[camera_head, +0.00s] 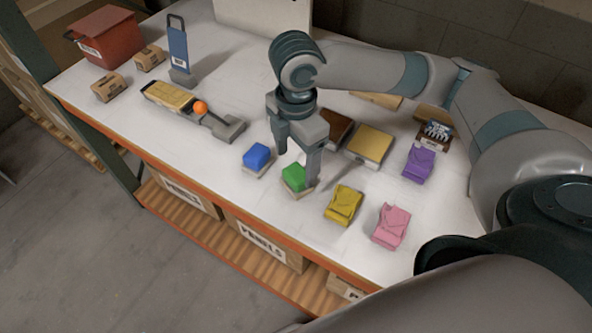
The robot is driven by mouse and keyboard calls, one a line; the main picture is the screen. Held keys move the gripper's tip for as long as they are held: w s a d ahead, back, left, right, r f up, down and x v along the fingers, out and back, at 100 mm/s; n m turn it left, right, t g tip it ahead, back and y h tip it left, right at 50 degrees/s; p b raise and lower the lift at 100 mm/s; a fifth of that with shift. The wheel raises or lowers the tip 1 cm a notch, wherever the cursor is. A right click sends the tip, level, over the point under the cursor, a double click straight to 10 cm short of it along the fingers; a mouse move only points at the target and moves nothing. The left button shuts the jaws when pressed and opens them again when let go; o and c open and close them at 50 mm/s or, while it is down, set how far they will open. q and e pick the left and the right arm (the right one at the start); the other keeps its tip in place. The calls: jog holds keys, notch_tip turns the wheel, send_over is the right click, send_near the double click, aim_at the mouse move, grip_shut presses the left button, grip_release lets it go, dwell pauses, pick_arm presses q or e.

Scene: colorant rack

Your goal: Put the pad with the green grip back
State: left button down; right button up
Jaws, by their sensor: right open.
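The pad with the green grip (293,179) sits on the white tabletop near its front edge, a light base showing under the green block. My right gripper (297,167) points down over it with its fingers apart. One finger is behind the green grip and the other is at its right side; I cannot tell whether either touches it. The pad with the blue grip (257,157) is just to the left. My left gripper is not in view.
Yellow (343,204), pink (391,226) and purple (418,163) pieces stand to the right. A tan-topped block (370,144) and a dark brown one (336,128) lie behind.

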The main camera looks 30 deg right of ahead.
aim_at(296, 173)
notch_tip(296, 173, up, 6)
jog(key=shift+f, duration=0.1)
dwell(0.9)
